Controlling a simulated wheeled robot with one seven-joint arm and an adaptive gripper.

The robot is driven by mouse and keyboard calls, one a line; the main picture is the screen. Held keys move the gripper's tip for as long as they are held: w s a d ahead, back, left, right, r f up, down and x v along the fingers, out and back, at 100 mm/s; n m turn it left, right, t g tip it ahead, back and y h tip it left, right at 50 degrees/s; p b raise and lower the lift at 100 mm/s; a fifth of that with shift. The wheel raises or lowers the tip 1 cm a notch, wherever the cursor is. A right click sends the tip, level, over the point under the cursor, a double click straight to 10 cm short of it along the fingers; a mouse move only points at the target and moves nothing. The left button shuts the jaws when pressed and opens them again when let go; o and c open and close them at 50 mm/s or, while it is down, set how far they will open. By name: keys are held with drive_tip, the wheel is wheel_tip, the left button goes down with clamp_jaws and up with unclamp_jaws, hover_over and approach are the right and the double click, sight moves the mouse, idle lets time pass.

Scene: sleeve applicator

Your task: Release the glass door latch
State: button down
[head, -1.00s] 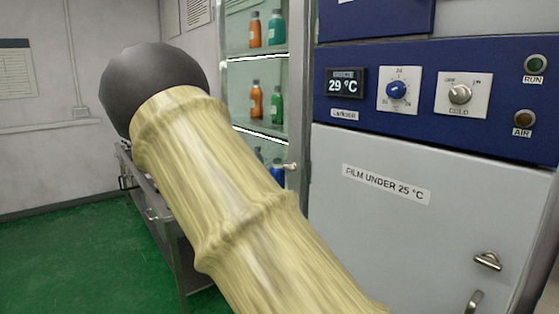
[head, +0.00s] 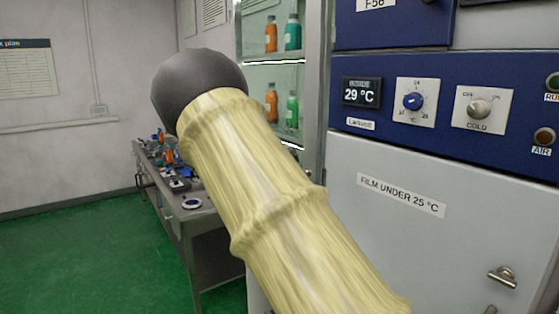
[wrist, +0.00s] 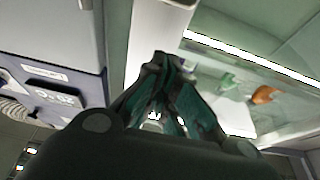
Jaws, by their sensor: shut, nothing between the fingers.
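The glass-door cabinet (head: 307,90) stands in the middle of the head view, with its pale frame and shelves of bottles behind the glass. Its latch does not show; my arm covers the lower part of the door. My gripper (wrist: 163,60) shows in the wrist view with its dark fingers together and empty. In the head view the gripper is hidden. In the wrist view the fingertips are in front of a pale grey upright (wrist: 152,30), with the glass and lit shelves to its right. Whether they touch it I cannot tell.
A blue control panel (head: 445,60) with a 29 °C display and knobs is at right, above a grey door (head: 430,245) labelled "FILM UNDER 25 °C". A metal table (head: 205,226) with small items stands at left. The green floor (head: 80,270) at left is clear.

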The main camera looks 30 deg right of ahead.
drive_tip(key=shift+x, duration=0.95)
wheel_tip(320, 180, down, 3)
drive_tip(key=shift+r+p, duration=0.2)
drive_tip(key=shift+p, duration=0.6)
drive_tip(key=shift+f, duration=0.7)
drive_tip(key=shift+d, duration=0.1)
drive_tip(key=shift+w+n, duration=0.1)
drive_tip(key=shift+n, duration=0.3)
